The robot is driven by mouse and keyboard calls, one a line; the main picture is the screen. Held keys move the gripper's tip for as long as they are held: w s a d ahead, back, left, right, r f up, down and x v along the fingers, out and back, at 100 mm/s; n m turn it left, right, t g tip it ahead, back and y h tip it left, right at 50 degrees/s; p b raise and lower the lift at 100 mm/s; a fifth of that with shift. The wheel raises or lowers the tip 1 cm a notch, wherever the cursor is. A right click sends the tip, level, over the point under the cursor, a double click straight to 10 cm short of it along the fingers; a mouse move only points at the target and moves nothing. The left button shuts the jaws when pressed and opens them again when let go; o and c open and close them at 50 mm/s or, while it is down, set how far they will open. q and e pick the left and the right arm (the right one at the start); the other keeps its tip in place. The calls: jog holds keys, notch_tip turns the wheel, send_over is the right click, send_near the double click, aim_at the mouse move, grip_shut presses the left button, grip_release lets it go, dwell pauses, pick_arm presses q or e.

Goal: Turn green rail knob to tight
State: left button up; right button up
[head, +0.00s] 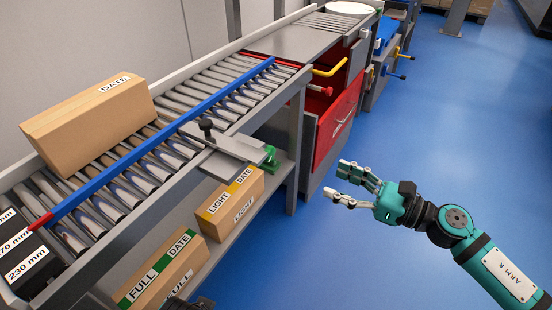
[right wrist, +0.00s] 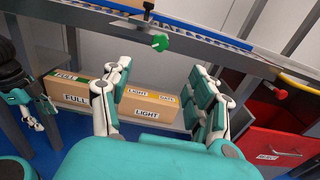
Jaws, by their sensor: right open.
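The green rail knob (head: 270,156) sits at the right end of a grey metal plate (head: 232,147) on the near side rail of the roller conveyor. It also shows in the right wrist view (right wrist: 160,41), top centre, beyond the fingers. My right gripper (head: 340,180) is open and empty, to the right of the knob and apart from it. Its two spread fingers (right wrist: 160,68) frame the lower shelf in the wrist view. My left gripper (right wrist: 35,119) shows small at the left edge of the wrist view; its jaw opening is unclear.
A blue guide rail (head: 150,140) runs along the rollers, with a DATE carton (head: 85,125) behind it. Cartons marked LIGHT (head: 232,203) and FULL (head: 160,270) stand on the lower shelf. A red drawer (head: 338,120) is at the right.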

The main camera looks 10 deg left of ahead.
aim_at(272, 154)
jog(key=x, duration=1.5)
jog(key=shift+p, duration=0.4)
jog(key=shift+w+a, duration=0.1)
jog(key=shift+a, duration=0.3)
pick_arm(q)
notch_tip(272, 154, down, 3)
jog(key=shift+f, duration=0.1)
pick_arm(e)
jog(key=c, duration=1.2)
jog(key=shift+o, duration=0.2)
jog(key=shift+r, duration=0.1)
jog(key=m+p, duration=0.1)
jog(key=m, duration=0.2)
jog(key=shift+p, duration=0.35)
pick_arm(q)
notch_tip(272, 154, down, 6)
jog(key=s, duration=0.1)
jog(key=shift+g, duration=0.3)
